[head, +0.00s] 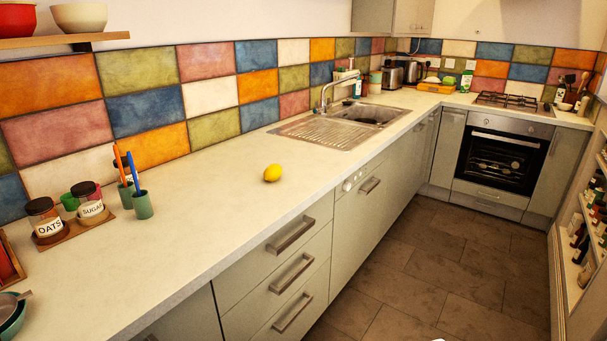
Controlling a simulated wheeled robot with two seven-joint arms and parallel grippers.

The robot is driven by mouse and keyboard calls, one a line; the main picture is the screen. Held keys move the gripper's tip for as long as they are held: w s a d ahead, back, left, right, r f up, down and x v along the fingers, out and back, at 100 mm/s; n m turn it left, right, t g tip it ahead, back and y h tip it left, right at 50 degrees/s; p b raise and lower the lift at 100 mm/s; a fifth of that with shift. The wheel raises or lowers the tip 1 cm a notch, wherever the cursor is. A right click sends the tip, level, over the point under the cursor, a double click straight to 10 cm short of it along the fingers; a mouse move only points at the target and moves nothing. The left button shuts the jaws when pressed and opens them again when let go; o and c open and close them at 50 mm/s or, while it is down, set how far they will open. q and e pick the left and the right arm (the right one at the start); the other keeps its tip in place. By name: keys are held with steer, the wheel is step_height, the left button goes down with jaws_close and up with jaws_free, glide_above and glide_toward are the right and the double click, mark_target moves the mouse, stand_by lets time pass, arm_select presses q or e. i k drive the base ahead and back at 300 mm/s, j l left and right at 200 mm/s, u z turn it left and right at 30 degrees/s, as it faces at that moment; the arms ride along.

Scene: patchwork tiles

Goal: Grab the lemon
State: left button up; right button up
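A yellow lemon (272,173) lies alone on the pale countertop (215,220), about midway between the wall and the front edge. It is left of the sink and its ribbed drainer. Nothing touches or covers it. Neither of my grippers shows in the head view.
Jars labelled oats (45,219) and sugar (91,203) and green cups with brushes (142,204) stand at the left. The sink (368,114) with its tap (338,90) lies beyond the lemon. Drawers (290,275) sit below the counter edge. The tiled floor (430,270) is open.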

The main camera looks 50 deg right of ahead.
mark_target(273, 172)
steer(key=i+z, duration=0.1)
steer(key=z, duration=0.35)
steer(key=i+j+z, duration=0.1)
steer(key=z, duration=0.4)
steer(key=j+z, duration=0.2)
steer(key=z, duration=0.25)
steer(key=i+j+z, duration=0.1)
steer(key=z, duration=0.4)
steer(key=j, duration=0.35)
steer(key=i+j, duration=0.1)
steer(key=j, duration=0.25)
steer(key=l, duration=0.25)
steer(key=i, duration=0.05)
